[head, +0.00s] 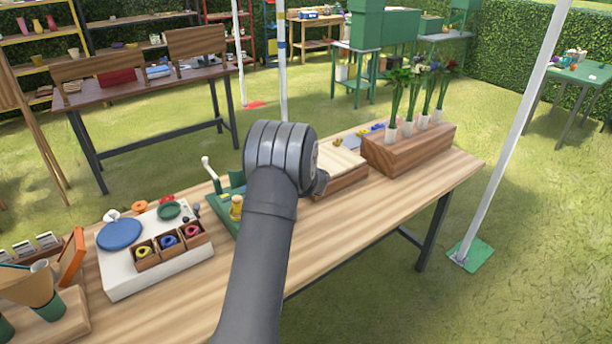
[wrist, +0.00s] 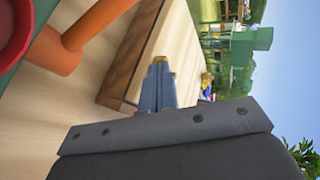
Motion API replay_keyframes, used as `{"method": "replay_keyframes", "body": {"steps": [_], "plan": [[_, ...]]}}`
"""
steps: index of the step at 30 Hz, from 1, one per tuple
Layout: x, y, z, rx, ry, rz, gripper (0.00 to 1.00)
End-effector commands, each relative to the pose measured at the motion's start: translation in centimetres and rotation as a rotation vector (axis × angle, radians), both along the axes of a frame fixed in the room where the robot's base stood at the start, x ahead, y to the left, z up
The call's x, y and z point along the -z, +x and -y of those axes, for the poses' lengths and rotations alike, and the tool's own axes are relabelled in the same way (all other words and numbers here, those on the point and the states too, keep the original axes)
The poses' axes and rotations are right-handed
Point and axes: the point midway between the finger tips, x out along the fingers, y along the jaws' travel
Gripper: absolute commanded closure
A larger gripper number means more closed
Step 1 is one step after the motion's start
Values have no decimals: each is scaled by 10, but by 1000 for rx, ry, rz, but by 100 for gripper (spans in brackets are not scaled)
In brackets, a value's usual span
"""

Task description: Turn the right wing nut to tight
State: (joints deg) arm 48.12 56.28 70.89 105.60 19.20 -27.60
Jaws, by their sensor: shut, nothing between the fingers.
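I cannot make out the right wing nut for certain in either view. A green fixture (head: 222,214) with a white crank handle (head: 210,168) and a yellow knob (head: 236,207) stands on the bench, partly hidden behind my arm. In the head view my wrist hides the fingertips.
The wooden box (wrist: 128,68) stands close to my fingers. On the wooden bench (head: 345,231), a planter (head: 400,150) with several flowers stands at the right. A white board (head: 119,281) with a blue disc (head: 119,233) and small ring boxes lies left. The bench front is clear right of my arm.

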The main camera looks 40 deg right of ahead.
Motion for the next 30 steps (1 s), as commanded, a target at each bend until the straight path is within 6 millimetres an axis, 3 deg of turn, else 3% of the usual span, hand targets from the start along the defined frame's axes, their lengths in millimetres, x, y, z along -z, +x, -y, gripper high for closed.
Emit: {"method": "replay_keyframes", "body": {"steps": [30], "plan": [[0, 9, -5, -1, 0, 0, 100]]}}
